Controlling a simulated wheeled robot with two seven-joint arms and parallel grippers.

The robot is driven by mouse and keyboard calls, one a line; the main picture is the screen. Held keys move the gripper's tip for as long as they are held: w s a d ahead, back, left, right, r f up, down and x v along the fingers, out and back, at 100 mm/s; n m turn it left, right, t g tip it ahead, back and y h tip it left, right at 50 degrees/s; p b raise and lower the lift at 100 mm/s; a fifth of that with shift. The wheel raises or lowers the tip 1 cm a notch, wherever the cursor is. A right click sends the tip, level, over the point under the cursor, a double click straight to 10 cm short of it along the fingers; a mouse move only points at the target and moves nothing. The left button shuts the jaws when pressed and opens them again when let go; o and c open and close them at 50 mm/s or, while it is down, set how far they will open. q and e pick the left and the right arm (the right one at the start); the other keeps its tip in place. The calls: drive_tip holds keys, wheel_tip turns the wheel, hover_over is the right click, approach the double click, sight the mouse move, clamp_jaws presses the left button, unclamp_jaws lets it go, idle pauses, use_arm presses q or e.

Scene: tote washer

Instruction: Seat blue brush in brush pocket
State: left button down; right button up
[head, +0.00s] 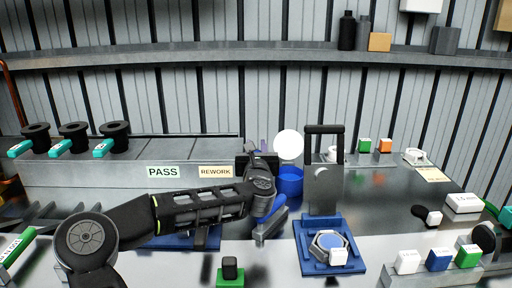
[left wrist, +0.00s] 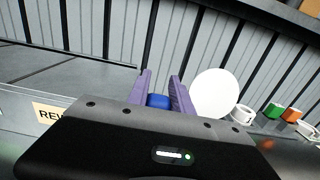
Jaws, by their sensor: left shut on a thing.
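My left gripper (head: 262,150) reaches in from the left, its purple fingers pointing away from me. In the left wrist view the fingers (left wrist: 160,92) are closed on a small blue piece (left wrist: 158,101), of which only the end shows between them. I cannot tell from this end alone that it is the blue brush. In the head view my wrist hides most of what is held. A slanted blue bar (head: 270,212) with a grey lower part shows just below my wrist. No brush pocket can be made out for certain. My right gripper is not in view.
A blue cylinder (head: 290,182) stands right of my gripper, below a white disc (head: 289,145). A grey upright plate with a black handle (head: 323,170) stands behind a blue tray (head: 347,265). Black spools (head: 73,136) stand on the left ledge. Small blocks lie at right.

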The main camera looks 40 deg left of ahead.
use_arm(q)
drive_tip(key=shift+f, duration=0.2)
idle(0.5)
drive_tip(key=c, duration=1.1)
unclamp_jaws()
drive_tip(key=shift+o, duration=0.4)
drive_tip(key=o, duration=0.5)
drive_tip(key=shift+s+d, duration=0.1)
